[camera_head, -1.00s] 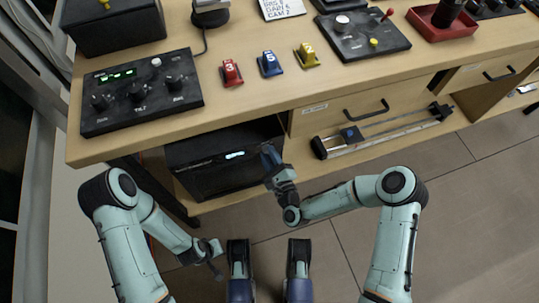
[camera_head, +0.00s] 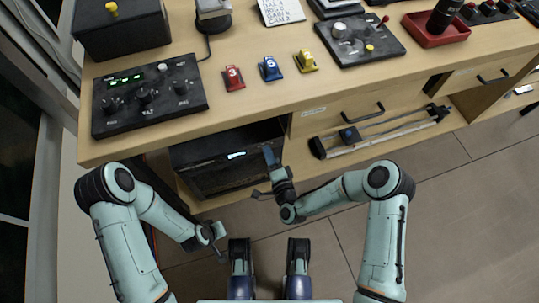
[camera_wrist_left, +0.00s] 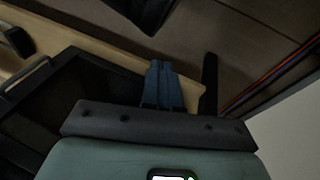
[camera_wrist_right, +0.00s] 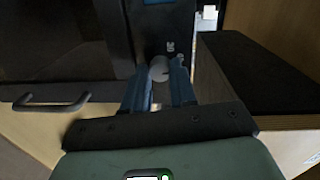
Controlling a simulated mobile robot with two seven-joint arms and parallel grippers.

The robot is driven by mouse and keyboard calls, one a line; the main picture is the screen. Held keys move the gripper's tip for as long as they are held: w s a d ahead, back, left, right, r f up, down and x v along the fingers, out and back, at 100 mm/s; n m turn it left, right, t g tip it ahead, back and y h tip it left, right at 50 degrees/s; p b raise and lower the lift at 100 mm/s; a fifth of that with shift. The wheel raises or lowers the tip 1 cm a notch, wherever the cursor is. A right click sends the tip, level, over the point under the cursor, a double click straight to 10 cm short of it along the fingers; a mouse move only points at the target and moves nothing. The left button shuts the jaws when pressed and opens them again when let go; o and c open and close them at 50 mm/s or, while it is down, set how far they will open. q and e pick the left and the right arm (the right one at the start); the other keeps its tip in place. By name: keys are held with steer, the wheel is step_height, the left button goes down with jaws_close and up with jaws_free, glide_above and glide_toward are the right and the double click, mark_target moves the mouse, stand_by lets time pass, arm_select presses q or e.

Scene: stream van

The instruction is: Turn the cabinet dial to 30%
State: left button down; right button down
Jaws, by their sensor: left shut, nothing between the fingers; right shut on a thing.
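The black cabinet (camera_head: 215,178) stands under the desk, with a small lit display (camera_head: 236,155) on its front. My right gripper (camera_head: 269,152) is at the cabinet's right front edge. In the right wrist view the grey round dial (camera_wrist_right: 159,68) sits between the fingertips of my right gripper (camera_wrist_right: 160,78), which is shut on it.
The wooden desk (camera_head: 290,103) overhangs the cabinet. A black control box with knobs (camera_head: 150,95) and red, blue and yellow numbered switches (camera_head: 269,69) stand on it. A drawer (camera_head: 350,113) and a slider rail (camera_head: 385,132) are to the right. A cabinet handle (camera_wrist_right: 52,102) shows in the right wrist view.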

arm_select(q)
steer(key=s, duration=0.1)
steer(key=s+d+r+p, duration=0.1)
steer(key=s, duration=0.1)
steer(key=shift+d+r+g+h, duration=0.2)
steer(key=shift+r+g+h, duration=0.1)
steer(key=shift+g, duration=0.1)
arm_select(e)
steer(key=n+h, duration=0.1)
steer(key=n, duration=0.9)
steer(key=shift+f, duration=0.1)
steer(key=shift+n, duration=0.4)
steer(key=c, duration=0.9)
jaws_free()
arm_select(q)
steer(key=shift+p, duration=0.3)
arm_select(e)
steer(key=shift+s, duration=0.1)
arm_select(q)
steer(key=shift+g+h, duration=0.3)
steer(key=shift+g, duration=0.2)
steer(key=s, duration=0.1)
steer(key=s+d+r+p, duration=0.1)
steer(key=s+r+p, duration=0.1)
steer(key=shift+s+d+r, duration=0.15)
steer(key=shift+d+r, duration=0.1)
steer(key=shift+d, duration=0.1)
arm_select(e)
steer(key=v, duration=1.3)
steer(key=shift+s+f, duration=0.2)
